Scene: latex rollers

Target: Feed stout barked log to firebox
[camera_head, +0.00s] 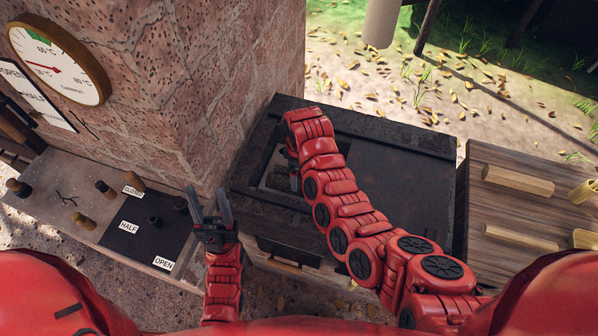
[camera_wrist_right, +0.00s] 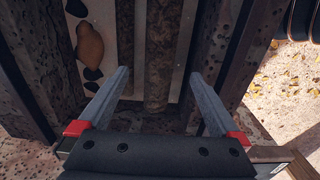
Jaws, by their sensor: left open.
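The dark metal firebox (camera_head: 400,135) stands against the brick wall, with an opening at its left side. My right arm reaches over it, and my right gripper (camera_wrist_right: 160,76) points down at the opening; its fingers are mostly hidden in the head view. In the right wrist view its fingers are spread apart with nothing clamped. A barked log (camera_wrist_right: 164,40) lies beyond and between the fingertips, apart from both. A darker narrow piece (camera_wrist_right: 125,40) lies left of it. My left gripper (camera_head: 211,210) is open and empty, near the lever panel.
A dark panel (camera_head: 130,235) with pegs and CLOSED, HALF and OPEN labels lies at the left. A round gauge (camera_head: 60,62) hangs on the brick wall (camera_head: 210,80). A wooden surface (camera_head: 485,205) with pale wood pieces (camera_head: 518,180) is at the right. Dark walls flank the right gripper.

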